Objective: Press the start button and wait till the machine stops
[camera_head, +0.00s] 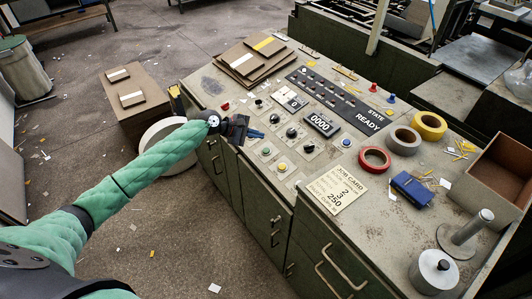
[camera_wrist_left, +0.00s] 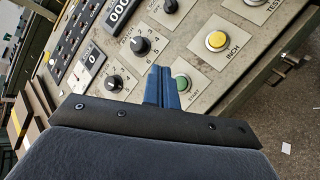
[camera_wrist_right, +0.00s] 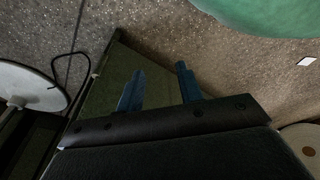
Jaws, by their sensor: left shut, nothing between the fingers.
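The green START button (camera_head: 266,151) is on the sloped machine panel; it also shows in the left wrist view (camera_wrist_left: 182,83), partly hidden by my fingers. My left gripper (camera_head: 262,134) is shut and empty. Its blue fingertips (camera_wrist_left: 160,72) are right beside the button in the picture; I cannot tell whether they touch it. The state display (camera_head: 368,121) reads READY and the counter (camera_head: 320,123) reads 0000. My right gripper (camera_wrist_right: 158,82) is open and empty, with its two blue fingers apart; it is not in the head view.
The yellow INCH button (camera_wrist_left: 215,40) and black dials (camera_wrist_left: 140,45) are near the START button. A job card (camera_head: 337,188), tape rolls (camera_head: 374,160), a blue box (camera_head: 411,189) and a brown bin (camera_head: 499,176) lie on the console top. Stacked boards (camera_head: 252,60) are at its far end.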

